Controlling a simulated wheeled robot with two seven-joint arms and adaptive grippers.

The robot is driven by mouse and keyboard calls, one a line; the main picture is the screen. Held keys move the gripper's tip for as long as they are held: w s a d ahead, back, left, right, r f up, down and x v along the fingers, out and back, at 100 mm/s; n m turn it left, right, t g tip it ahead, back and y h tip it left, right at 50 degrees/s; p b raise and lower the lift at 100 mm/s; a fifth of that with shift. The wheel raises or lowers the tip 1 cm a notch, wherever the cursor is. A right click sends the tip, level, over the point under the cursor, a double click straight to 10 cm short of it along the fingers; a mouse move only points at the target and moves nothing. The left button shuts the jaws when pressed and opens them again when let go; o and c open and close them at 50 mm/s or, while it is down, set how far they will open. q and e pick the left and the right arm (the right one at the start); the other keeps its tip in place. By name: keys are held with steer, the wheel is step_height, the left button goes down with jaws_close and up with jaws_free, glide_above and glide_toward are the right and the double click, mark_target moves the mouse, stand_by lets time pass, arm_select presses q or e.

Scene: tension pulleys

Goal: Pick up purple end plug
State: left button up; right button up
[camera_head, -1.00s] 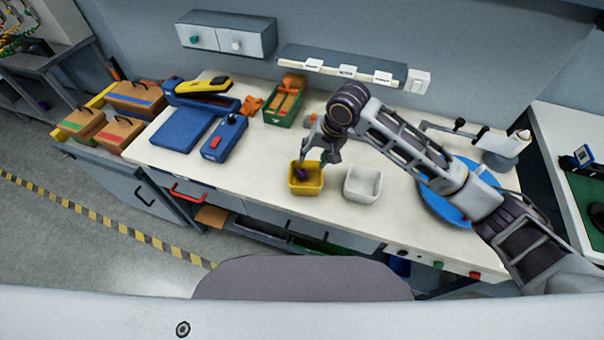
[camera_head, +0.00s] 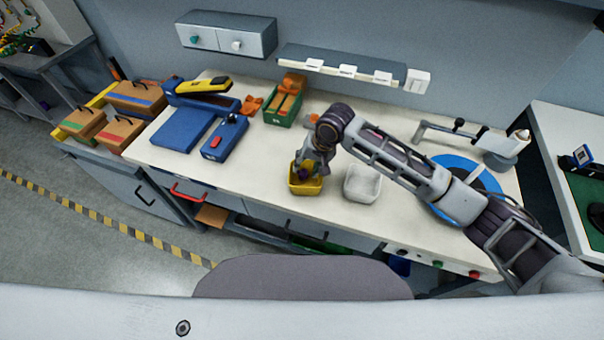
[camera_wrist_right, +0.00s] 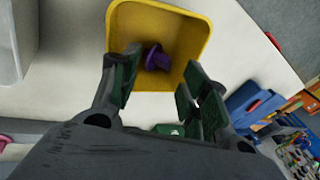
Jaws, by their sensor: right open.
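The purple end plug (camera_wrist_right: 157,58) lies inside the yellow bin (camera_wrist_right: 190,40), near its middle in the right wrist view. In the head view the yellow bin (camera_head: 306,188) stands on the white workbench, and the purple end plug (camera_head: 303,173) shows only partly behind my gripper. My right gripper (camera_wrist_right: 157,80) is open, with its green-padded fingers apart at the near side of the bin and the plug ahead between them. In the head view my right gripper (camera_head: 312,170) is over the bin. My left gripper is not in view.
A white bin (camera_head: 362,184) stands just right of the yellow one. A blue device with a red button (camera_head: 224,140) and a green crate (camera_head: 283,106) are to the left and behind. A blue round disc (camera_head: 460,180) lies right, under my arm.

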mark_target(302, 172)
steer(key=shift+w+p+x, duration=0.15)
steer(key=shift+x, duration=0.6)
steer(key=shift+w+p+x, duration=0.15)
steer(key=shift+x, duration=1.65)
steer(key=shift+d, duration=0.1)
steer(key=shift+s, duration=0.1)
steer(key=c, duration=0.5)
steer(key=shift+o, duration=0.2)
